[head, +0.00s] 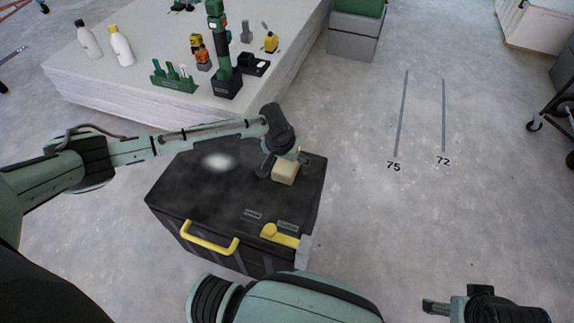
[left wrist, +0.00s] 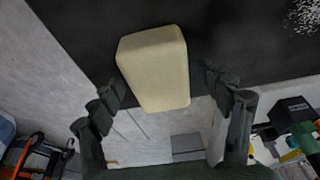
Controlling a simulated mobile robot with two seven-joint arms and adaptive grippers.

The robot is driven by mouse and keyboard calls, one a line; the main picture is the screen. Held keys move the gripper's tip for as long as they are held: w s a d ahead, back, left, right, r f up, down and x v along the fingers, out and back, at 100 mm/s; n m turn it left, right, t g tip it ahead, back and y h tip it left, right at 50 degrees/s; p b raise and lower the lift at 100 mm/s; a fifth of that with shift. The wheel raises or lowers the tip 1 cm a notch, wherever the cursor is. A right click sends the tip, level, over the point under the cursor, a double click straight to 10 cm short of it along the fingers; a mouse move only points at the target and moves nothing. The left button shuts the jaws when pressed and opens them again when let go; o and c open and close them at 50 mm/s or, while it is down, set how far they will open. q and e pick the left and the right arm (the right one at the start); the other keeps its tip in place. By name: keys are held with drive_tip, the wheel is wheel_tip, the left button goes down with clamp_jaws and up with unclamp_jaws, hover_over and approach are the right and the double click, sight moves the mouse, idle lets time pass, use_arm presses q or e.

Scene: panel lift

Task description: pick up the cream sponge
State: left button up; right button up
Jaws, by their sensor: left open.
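The cream sponge (head: 285,172) is a pale block at the right part of the black box's top (head: 190,190). In the left wrist view the sponge (left wrist: 155,68) lies ahead of the gap between my fingers, over the dark surface. My left gripper (head: 281,164) is at the sponge, its fingers apart with one on each side. I see gaps between the fingers and the sponge in the left wrist view (left wrist: 165,90). My right gripper (head: 440,306) is at the bottom right, away from the box; its finger opening is unclear.
The box has a yellow handle (head: 210,240) and a yellow piece (head: 280,236) at its front. A pale panel stack (head: 140,85) behind it carries bottles and tools. Floor right of the box is clear, with marked lines (head: 402,115). A wheeled cart (head: 560,110) stands far right.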

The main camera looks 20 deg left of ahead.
use_arm(q)
drive_tip(key=shift+f, duration=0.2)
idle(0.3)
drive_tip(key=c, duration=1.2)
